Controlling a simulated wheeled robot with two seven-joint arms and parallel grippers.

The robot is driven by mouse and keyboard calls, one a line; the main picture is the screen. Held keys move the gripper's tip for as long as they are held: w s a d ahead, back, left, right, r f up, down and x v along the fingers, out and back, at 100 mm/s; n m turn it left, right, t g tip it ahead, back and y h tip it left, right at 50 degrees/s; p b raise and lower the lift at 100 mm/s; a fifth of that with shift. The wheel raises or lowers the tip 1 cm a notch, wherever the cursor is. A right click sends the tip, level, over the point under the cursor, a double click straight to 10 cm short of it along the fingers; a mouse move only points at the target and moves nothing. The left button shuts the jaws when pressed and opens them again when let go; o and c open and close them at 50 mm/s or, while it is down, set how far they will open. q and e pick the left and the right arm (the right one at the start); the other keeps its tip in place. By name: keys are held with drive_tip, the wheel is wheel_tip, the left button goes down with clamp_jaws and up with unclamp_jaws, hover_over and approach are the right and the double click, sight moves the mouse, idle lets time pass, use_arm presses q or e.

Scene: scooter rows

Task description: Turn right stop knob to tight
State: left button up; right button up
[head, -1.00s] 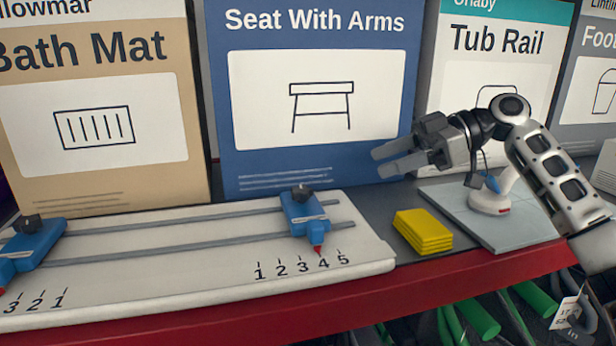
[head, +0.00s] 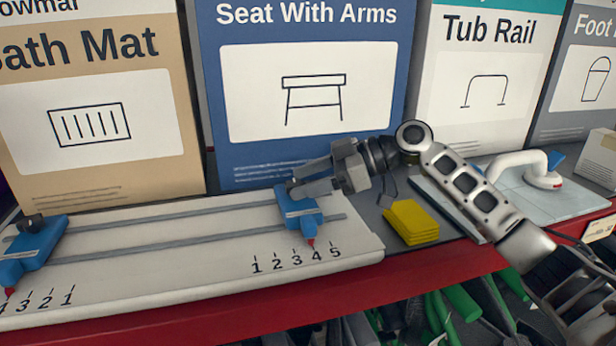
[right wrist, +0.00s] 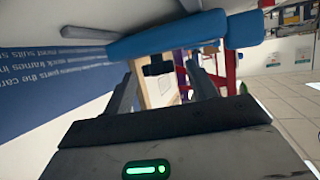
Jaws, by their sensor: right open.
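The right stop (head: 301,212) is a blue slider on the white board (head: 190,285), and its red pointer is near the 4 mark. Its black knob is hidden by my right gripper (head: 296,181) in the head view. In the right wrist view, the dark knob (right wrist: 157,68) shows between the open fingers of the right gripper (right wrist: 160,85), under the blue stop body (right wrist: 170,37). I cannot tell whether either finger touches the knob. My left gripper is not in view.
A left stop (head: 33,240) with a black knob sits at the board's left. Yellow sponges (head: 411,222) lie to its right, near a white handle (head: 518,163) on a pale panel. Tall boxes, including the blue one (head: 300,160), stand close behind.

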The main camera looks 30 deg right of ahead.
drive_tip(key=c, duration=1)
